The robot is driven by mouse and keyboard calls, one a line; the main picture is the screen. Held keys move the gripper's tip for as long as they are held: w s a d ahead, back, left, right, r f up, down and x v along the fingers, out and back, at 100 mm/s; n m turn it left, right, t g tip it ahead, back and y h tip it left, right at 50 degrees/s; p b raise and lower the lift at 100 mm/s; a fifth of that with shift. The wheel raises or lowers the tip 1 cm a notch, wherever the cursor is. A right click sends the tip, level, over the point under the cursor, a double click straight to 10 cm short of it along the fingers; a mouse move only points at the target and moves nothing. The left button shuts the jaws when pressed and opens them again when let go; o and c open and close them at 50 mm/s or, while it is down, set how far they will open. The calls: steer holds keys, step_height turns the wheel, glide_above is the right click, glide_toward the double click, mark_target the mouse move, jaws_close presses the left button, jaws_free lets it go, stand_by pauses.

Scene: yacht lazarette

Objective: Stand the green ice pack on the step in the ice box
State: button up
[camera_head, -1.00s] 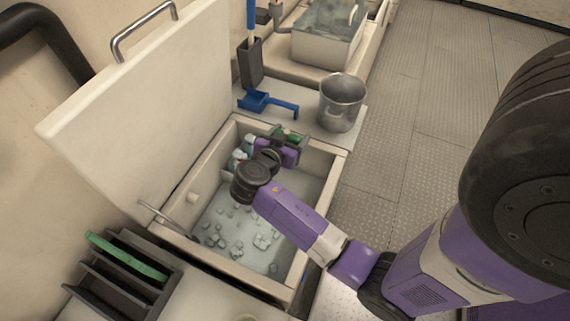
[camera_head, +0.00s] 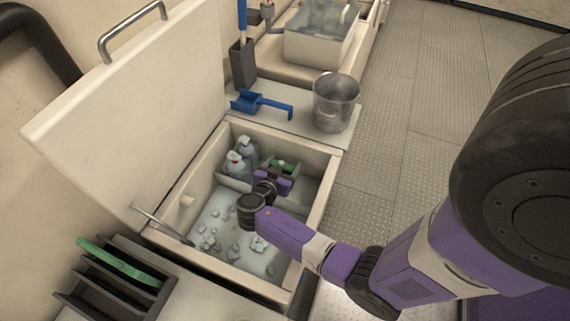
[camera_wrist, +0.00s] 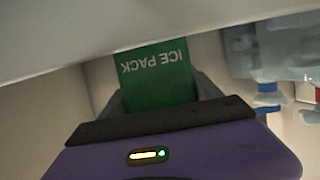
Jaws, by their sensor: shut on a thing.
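The green ice pack (camera_wrist: 157,76) is between the fingers of my gripper (camera_wrist: 160,100) in the wrist view, its "ICE PACK" lettering upside down. My gripper (camera_head: 281,172) is shut on it inside the open ice box (camera_head: 318,158), near the far wall. In the head view only a small green part of the pack (camera_head: 283,164) shows above the purple gripper body. The step is largely hidden behind the gripper and bottles, and I cannot tell whether the pack touches it.
Loose ice (camera_head: 215,235) covers the floor. The raised lid (camera_head: 130,110) bounds the left side. A rack with another green piece (camera_head: 122,262) stands outside at the lower left. A metal bucket (camera_head: 336,100) stands beyond.

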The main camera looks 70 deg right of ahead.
steer(key=o, duration=1.7)
steer(key=shift+r, duration=0.15)
steer(key=v, duration=1.1)
steer(key=shift+a+b, duration=0.3)
steer(key=shift+a, duration=0.15)
steer(key=shift+r, duration=0.1)
